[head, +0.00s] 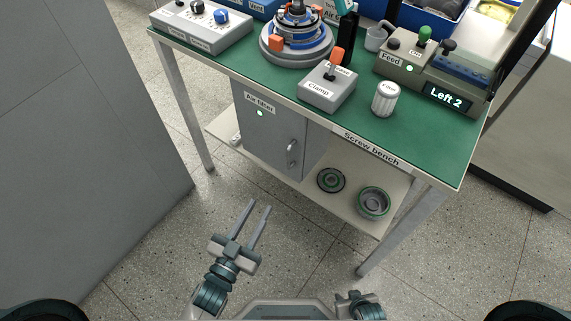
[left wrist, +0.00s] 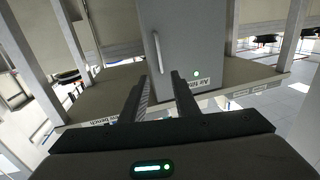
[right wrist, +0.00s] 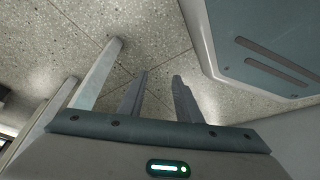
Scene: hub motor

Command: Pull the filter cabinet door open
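The filter cabinet (head: 262,135) is a grey box under the green bench, labelled "Air filter", with a small green light. Its door looks closed, with a vertical silver bar handle (head: 292,152) at its right side. In the left wrist view the door (left wrist: 180,40) appears upside down, with the handle (left wrist: 157,52) ahead of the fingers. My left gripper (head: 260,206) is open and empty, in front of and below the cabinet, apart from the handle. My right gripper (right wrist: 160,85) is open and empty over the floor. In the head view its fingers are hidden.
The screw bench (head: 400,160) carries a clamp box (head: 328,92), a white can (head: 386,98) and a feed unit (head: 425,75). Two round parts lie on the lower shelf (head: 345,205) right of the cabinet. A grey panel (head: 80,130) stands at left. Floor before the bench is clear.

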